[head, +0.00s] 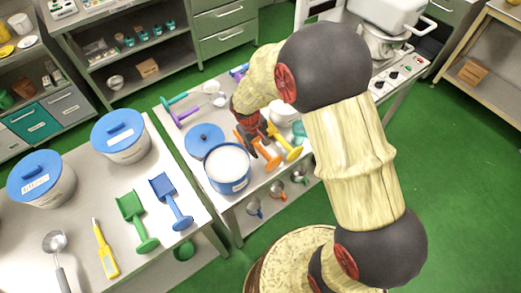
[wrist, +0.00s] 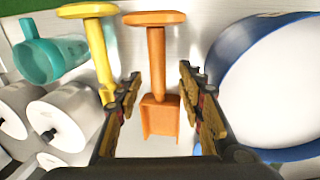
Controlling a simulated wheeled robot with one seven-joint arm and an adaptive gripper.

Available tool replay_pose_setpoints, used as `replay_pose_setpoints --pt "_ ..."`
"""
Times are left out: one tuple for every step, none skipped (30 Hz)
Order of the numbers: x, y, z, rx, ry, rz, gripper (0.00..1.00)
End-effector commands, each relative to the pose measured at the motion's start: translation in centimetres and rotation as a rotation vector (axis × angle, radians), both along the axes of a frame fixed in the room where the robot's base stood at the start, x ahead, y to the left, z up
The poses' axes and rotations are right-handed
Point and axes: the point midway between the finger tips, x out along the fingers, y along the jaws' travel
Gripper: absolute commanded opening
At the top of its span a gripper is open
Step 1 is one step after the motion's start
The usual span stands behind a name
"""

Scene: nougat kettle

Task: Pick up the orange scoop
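The orange scoop (wrist: 157,62) lies on the metal table in the wrist view, its flat handle end at the top and its scoop end towards me. My gripper (wrist: 161,76) is open, with one finger on each side of the scoop and visible gaps to its shaft. Whether the fingers reach down to its height, I cannot tell. In the head view, part of the orange scoop (head: 270,155) shows beside my gripper (head: 259,153), which partly hides it.
A yellow scoop (wrist: 99,48) lies close on the left in the wrist view. A blue-rimmed pot of white contents (wrist: 228,68) stands close on the right. A blue lid (head: 204,138) lies behind the pot.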

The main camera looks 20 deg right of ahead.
Motion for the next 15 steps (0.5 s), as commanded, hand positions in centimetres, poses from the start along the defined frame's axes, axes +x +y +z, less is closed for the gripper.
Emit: replay_pose_setpoints --pt "0.0 -0.1 -0.3 0.000 0.001 -0.001 0.38" --pt "0.0 -0.2 -0.6 0.000 0.001 -0.001 0.38" --pt "0.0 -0.3 -1.0 0.000 0.003 -0.002 0.38" --pt "0.0 -0.4 -1.4 0.000 0.004 -0.002 0.38" --pt "0.0 -0.6 -1.8 0.000 0.004 -0.002 0.38" --pt "0.1 -0.7 -2.4 0.000 0.003 -0.002 0.38" --pt "0.2 -0.9 -2.8 0.000 0.002 -0.001 0.38" --pt "0.2 -1.0 -3.3 -0.001 0.002 0.000 0.38" --pt "0.2 -1.0 -3.8 -0.001 0.003 0.000 0.38" --pt "0.3 -1.1 -4.2 0.000 0.002 0.001 0.38" --pt "0.3 -1.1 -4.5 0.001 0.001 0.000 0.38" --pt "0.3 -1.2 -4.7 0.001 0.001 0.000 0.38" --pt "0.3 -1.2 -4.8 0.001 0.000 0.000 0.38" --pt "0.3 -1.2 -4.9 0.001 0.000 0.000 0.38" --pt "0.4 -1.2 -4.9 0.001 0.000 0.000 0.38"
